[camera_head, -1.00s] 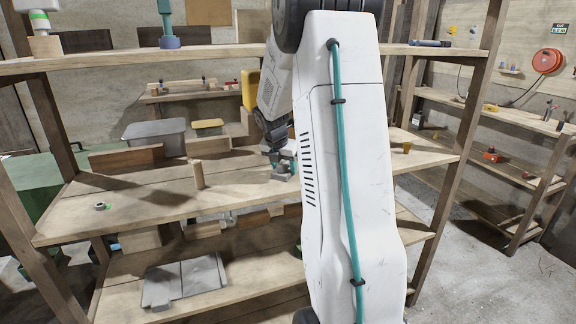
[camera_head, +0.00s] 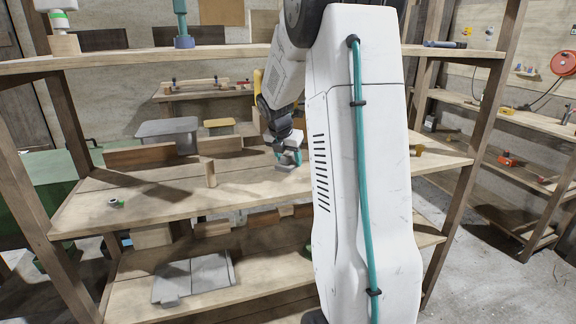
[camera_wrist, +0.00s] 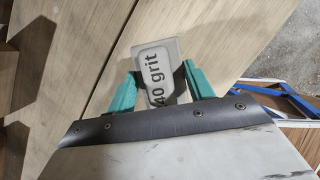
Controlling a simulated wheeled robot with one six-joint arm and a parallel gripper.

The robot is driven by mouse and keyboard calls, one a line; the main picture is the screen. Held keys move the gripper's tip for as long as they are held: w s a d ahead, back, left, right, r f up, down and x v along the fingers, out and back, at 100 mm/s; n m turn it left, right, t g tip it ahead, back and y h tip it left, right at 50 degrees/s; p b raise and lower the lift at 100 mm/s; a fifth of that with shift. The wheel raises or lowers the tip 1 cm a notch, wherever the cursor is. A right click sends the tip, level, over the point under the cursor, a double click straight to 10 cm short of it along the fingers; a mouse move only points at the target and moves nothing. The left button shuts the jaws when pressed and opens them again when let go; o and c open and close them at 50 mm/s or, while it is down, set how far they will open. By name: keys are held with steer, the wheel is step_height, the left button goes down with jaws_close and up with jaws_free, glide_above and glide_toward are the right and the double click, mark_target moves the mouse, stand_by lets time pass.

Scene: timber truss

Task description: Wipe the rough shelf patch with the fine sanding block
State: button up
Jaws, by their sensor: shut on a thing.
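My gripper (camera_head: 287,150) is at the middle shelf, right of the upright wooden block. In the wrist view its teal fingers (camera_wrist: 160,85) are shut on a grey sanding block (camera_wrist: 153,62). The block's visible lettering reads "40 grit"; the fingers and wrist edge may hide more of the label. The block shows small and grey below the gripper in the head view (camera_head: 288,163). It is over or on the pale shelf boards (camera_wrist: 75,65); I cannot tell if it touches them. I cannot make out a distinct rough patch.
An upright wooden block (camera_head: 210,174) and a long wooden piece (camera_head: 145,156) stand left of my gripper. A small round item (camera_head: 114,202) lies at the shelf's left. A shelf post (camera_head: 482,130) stands right.

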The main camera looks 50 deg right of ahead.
steer(key=shift+r, duration=1.15)
